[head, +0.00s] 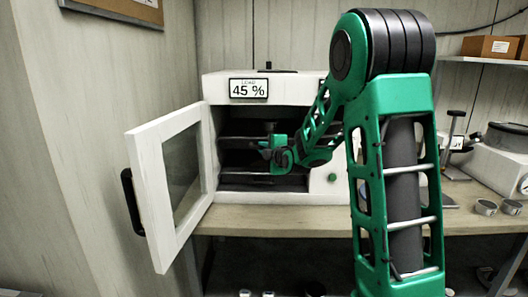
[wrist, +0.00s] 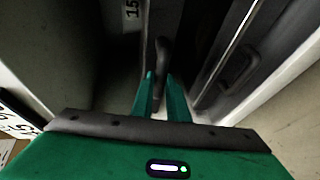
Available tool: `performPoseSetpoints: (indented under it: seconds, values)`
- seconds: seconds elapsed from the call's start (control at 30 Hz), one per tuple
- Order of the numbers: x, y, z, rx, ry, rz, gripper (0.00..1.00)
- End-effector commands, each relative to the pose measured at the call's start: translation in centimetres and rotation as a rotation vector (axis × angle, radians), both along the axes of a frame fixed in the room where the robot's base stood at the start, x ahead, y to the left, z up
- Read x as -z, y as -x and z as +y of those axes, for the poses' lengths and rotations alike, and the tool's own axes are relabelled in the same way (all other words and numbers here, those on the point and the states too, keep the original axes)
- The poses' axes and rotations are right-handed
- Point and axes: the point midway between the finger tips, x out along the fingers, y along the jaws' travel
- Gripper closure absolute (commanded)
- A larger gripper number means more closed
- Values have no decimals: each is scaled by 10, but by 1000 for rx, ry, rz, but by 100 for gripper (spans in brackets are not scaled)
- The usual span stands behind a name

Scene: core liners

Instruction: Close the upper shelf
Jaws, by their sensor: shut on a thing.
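A white cabinet (head: 275,83) stands on the bench with its front open. Inside the dark interior, an upper shelf edge (head: 237,140) and a lower shelf edge (head: 245,174) show as thin light lines. My gripper (head: 267,147) is in the opening, at about the upper shelf's height. In the wrist view, my two green fingers (wrist: 162,88) are on either side of a dark upright handle (wrist: 162,52) and shut on it. A second dark handle (wrist: 240,70) shows to the right on a light-edged panel. Which shelf the gripped handle belongs to is hard to tell.
The white door (head: 152,185) with a glass pane and black handle swings out to the left. Tins (head: 485,207) and a scale-like device (head: 497,160) stand on the right of the bench.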

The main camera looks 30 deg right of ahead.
Motion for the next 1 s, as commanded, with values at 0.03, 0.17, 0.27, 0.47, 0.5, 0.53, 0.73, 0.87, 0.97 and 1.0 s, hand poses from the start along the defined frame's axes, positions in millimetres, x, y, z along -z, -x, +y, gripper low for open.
performPoseSetpoints:
  seconds: [0.03, 0.17, 0.27, 0.47, 0.5, 0.53, 0.73, 0.87, 0.97, 1.0]
  values:
    - [-1, -1, -4, 7, 5, -2, 84]
    - [-1, -1, -3, 5, 4, -2, 67]
    - [-1, -1, -2, 4, 4, -2, 67]
    - [-2, 3, -1, 3, 3, -2, 67]
    - [-2, 5, -1, 3, 3, -2, 67]
    - [-3, 8, -1, 3, 3, -2, 67]
    - [-10, 40, 3, 4, 2, -4, 67]
    - [-14, 64, 5, 5, 2, -4, 67]
    - [-16, 79, 8, 4, 3, -3, 67]
    - [-17, 84, 8, 4, 2, -2, 67]
